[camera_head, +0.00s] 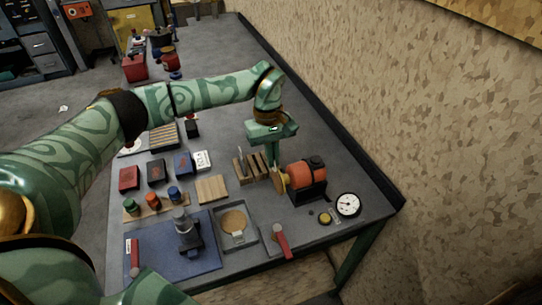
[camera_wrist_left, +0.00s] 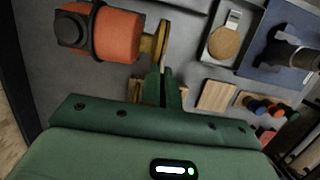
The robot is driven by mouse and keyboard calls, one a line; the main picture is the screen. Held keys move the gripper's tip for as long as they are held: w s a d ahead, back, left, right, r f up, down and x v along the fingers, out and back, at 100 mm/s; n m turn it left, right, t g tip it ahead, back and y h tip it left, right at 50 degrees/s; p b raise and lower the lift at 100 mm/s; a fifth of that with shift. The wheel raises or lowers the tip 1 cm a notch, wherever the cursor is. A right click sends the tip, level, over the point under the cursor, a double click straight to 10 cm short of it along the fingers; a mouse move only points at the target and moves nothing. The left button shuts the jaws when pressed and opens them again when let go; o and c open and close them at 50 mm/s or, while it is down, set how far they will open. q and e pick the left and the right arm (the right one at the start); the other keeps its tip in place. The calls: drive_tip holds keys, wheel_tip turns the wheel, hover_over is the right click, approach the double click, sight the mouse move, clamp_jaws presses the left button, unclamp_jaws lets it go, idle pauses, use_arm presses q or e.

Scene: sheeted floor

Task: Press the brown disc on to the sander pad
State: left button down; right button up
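The orange sander (camera_head: 306,176) lies on the bench with its round tan pad (camera_head: 281,183) facing left. My left gripper (camera_head: 273,163) points down just left of the pad. In the left wrist view its two fingers (camera_wrist_left: 166,82) are close together on the lower edge of a thin brown disc (camera_wrist_left: 163,42), seen nearly edge-on. The disc stands upright in front of the sander pad (camera_wrist_left: 148,44), roughly parallel to it. Whether they touch cannot be told. The fingers partly hide the disc in the head view. My right gripper is not in view.
A slotted wooden rack (camera_head: 252,168) stands just left of the sander. A grey tray (camera_head: 251,240) with a round tan piece lies in front. A dial gauge (camera_head: 348,204), a red-handled tool (camera_head: 282,240) and a blue mat (camera_head: 150,248) are nearby. The wall borders the bench's right side.

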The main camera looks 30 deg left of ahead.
use_arm(q)
drive_tip(key=c, duration=1.6)
unclamp_jaws()
drive_tip(key=p+v, duration=0.2)
drive_tip(key=v, duration=1.4)
drive_tip(key=shift+r, duration=0.15)
